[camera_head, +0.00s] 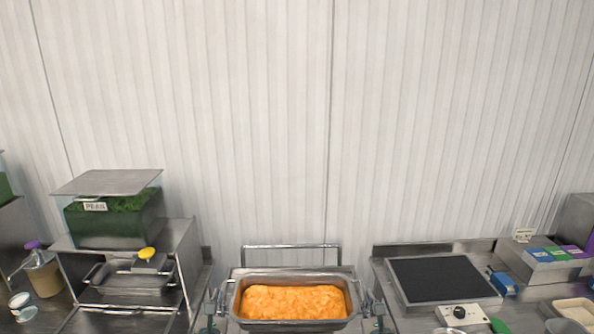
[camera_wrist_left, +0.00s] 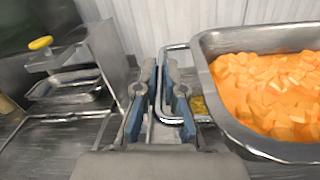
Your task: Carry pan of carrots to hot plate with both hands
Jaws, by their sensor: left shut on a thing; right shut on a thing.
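A steel pan (camera_head: 237,289) full of orange carrot pieces (camera_head: 292,302) is at the bottom centre of the head view. The pan (camera_wrist_left: 206,82) also shows at the right of the left wrist view. My left gripper (camera_head: 215,306) is shut at the pan's left end, and my right gripper (camera_head: 371,307) is shut at its right end. The gripped parts are small and partly hidden by the fingers. The pan looks roughly level. The hot plate (camera_head: 440,278), a black square surface in a steel frame, sits on the counter to the right, apart from the pan.
A control box with a dial (camera_head: 462,314) stands in front of the hot plate. A steel rail (camera_head: 290,247) is behind the pan. At left, a steel shelf (camera_head: 188,250) carries a container of greens (camera_head: 115,218). Coloured boxes (camera_head: 540,254) stand at far right.

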